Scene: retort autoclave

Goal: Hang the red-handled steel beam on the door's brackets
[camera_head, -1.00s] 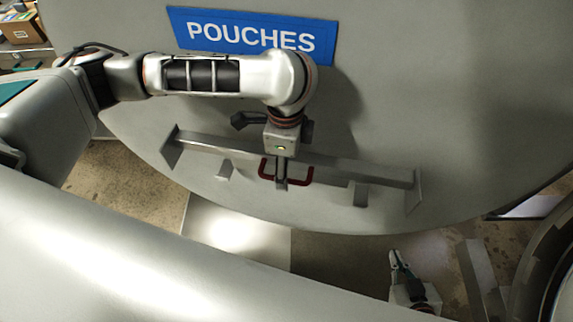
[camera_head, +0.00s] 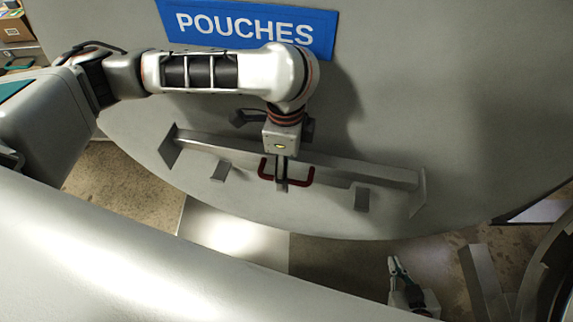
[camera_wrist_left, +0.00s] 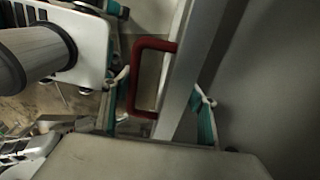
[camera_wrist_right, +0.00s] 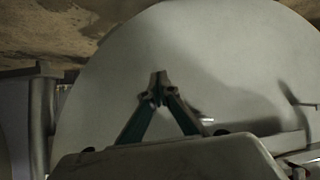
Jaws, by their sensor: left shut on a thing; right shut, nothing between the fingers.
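The steel beam (camera_head: 335,168) is long, with a flat plate at each end, and lies across the lower part of the grey door (camera_head: 440,90). Its red handle (camera_head: 305,176) faces me. My left gripper (camera_head: 281,184) is shut on the beam near its middle; in the left wrist view the beam (camera_wrist_left: 186,75) passes between the fingers beside the red handle (camera_wrist_left: 134,85). Two brackets show just below the beam, left (camera_head: 220,170) and right (camera_head: 361,199). I cannot tell whether the beam touches them. My right gripper (camera_head: 394,264) is shut and empty, low and right of the beam.
A blue POUCHES sign (camera_head: 246,28) is on the door above my left arm. A round metal rim (camera_head: 545,270) stands at the lower right. A cardboard box (camera_head: 15,26) is at the far upper left. Bare floor (camera_head: 130,190) shows below the door.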

